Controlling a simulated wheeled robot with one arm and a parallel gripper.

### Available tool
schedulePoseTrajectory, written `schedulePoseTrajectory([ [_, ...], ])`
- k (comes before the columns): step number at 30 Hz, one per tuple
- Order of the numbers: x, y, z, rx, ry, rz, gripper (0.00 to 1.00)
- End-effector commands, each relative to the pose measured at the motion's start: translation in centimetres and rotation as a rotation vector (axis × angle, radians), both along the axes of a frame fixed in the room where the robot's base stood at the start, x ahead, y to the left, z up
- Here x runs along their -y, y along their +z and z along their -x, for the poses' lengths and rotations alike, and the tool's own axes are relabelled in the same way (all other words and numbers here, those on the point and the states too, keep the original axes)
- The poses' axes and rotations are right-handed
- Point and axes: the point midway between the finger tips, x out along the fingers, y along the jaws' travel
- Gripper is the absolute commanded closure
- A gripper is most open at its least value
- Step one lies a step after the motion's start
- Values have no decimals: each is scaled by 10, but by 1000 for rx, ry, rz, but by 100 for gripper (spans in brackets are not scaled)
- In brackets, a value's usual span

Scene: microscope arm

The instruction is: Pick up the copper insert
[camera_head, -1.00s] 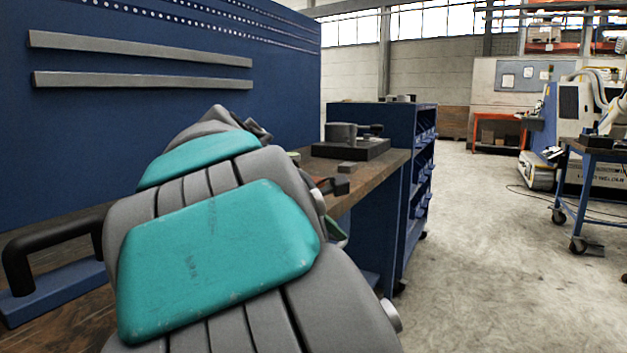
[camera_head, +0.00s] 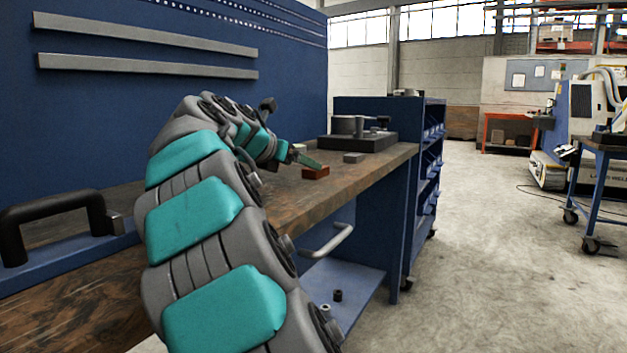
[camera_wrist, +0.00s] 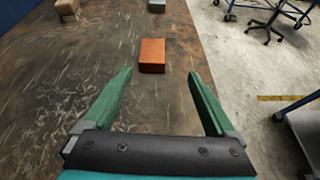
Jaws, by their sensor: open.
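The copper insert (camera_wrist: 152,56) is a small orange-brown block lying on the wooden bench top. In the head view it is the reddish block (camera_head: 316,173) near the bench's front edge. My gripper (camera_wrist: 160,78) is open, its two green fingers spread wide with nothing between them. In the wrist view the insert sits just beyond the fingertips, roughly centred between them and apart from both. In the head view my gripper (camera_head: 310,160) is beside the insert, and one green finger shows; the other is not clearly seen.
A grey block (camera_head: 354,157) lies farther along the bench. Behind it a dark fixture (camera_head: 358,140) with a round grey part stands on the bench. A brownish block (camera_wrist: 67,8) is at the wrist view's top left. The bench edge drops to the floor at right.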

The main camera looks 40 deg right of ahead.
Motion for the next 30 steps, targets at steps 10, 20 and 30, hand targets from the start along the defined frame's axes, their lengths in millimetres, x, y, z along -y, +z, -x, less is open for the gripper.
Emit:
schedulePoseTrajectory([
  [10,29,-10,-18,-31,26,31,9],
  [20,56,-26,-33,-30,25,29,9],
  [30,73,-30,-40,-28,26,31,9],
])
